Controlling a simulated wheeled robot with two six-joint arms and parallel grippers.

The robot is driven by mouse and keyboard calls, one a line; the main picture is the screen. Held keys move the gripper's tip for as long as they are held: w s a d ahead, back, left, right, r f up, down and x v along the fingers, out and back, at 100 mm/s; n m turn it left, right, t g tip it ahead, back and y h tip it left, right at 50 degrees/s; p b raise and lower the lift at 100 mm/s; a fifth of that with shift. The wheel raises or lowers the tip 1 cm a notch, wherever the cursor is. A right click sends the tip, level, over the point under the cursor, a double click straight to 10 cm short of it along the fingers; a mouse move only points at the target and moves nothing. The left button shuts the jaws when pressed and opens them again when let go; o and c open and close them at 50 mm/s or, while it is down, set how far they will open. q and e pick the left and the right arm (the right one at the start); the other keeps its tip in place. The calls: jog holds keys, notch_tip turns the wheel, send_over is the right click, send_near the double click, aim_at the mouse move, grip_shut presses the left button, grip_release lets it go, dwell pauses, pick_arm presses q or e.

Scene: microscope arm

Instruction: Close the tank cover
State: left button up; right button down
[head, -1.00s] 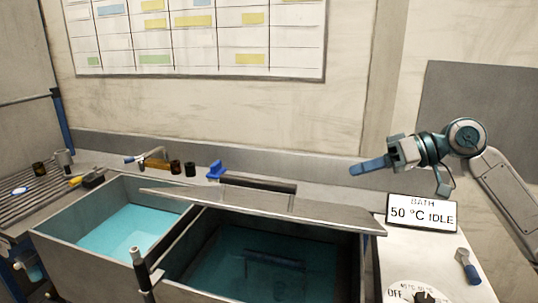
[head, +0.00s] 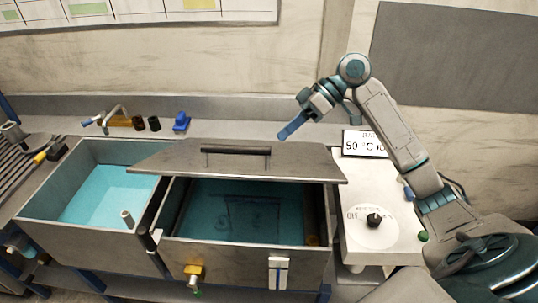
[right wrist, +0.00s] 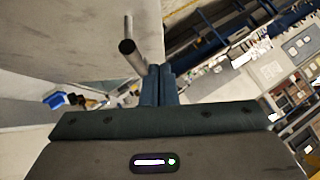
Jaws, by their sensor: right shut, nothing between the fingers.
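The tank cover (head: 300,165) is a grey plate with a dark bar handle (head: 235,150) on top. It lies over the back part of the right tank (head: 240,253), and the front of the opening shows blue liquid. My right gripper (head: 283,135) is shut and empty, its blue fingers pointing down-left, just beyond the cover's far right in the picture. In the right wrist view the shut fingers (right wrist: 160,85) appear close to a grey post with a dark end (right wrist: 128,47), perhaps the handle; contact is unclear. My left gripper is out of view.
An open tank (head: 85,230) with blue liquid stands at left. A blue item (head: 181,122) and small bottles (head: 154,124) stand on the back ledge.

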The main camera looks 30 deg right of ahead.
aim_at(256, 175)
jog(key=p+x, duration=0.1)
jog(key=x, duration=0.1)
jog(key=p+x, duration=0.1)
jog(key=x, duration=0.2)
jog(key=shift+a+r, duration=0.25)
jog(key=f, duration=0.1)
jog(key=f+p, duration=0.1)
jog(key=s+a, duration=0.1)
jog(key=shift+f+p, duration=0.35)
jog(key=shift+f, duration=0.05)
jog(key=shift+s+f, duration=0.2)
jog(key=shift+f, duration=0.3)
jog(key=shift+a+f, duration=0.1)
jog(key=shift+f, duration=0.15)
jog(key=shift+f, duration=0.1)
